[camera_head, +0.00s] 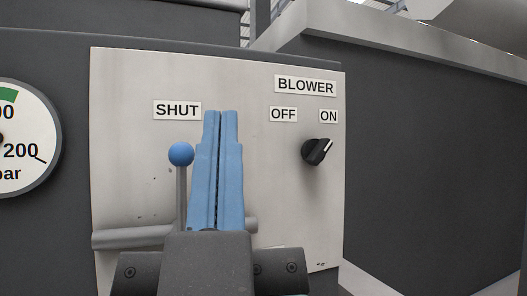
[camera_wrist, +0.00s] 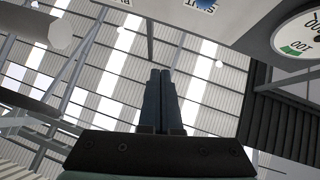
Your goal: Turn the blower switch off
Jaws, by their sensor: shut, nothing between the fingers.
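The blower switch (camera_head: 316,151) is a black rotary knob on the right of a pale metal panel (camera_head: 135,90). Its white mark points up and right, toward the ON label (camera_head: 328,116). The OFF label (camera_head: 283,114) is to the left, under the BLOWER label (camera_head: 305,85). My gripper (camera_head: 221,114) has blue fingers, shut and empty, pointing up in front of the panel, left of the knob and apart from it in the picture. In the wrist view its fingers (camera_wrist: 160,74) are together; I cannot make out the knob there.
A lever with a blue ball (camera_head: 181,154) stands close left of my fingers, under a SHUT label (camera_head: 177,110). A grey horizontal pipe (camera_head: 128,238) runs low across the panel. A pressure gauge (camera_head: 18,140) is at the far left. Dark walls flank the panel.

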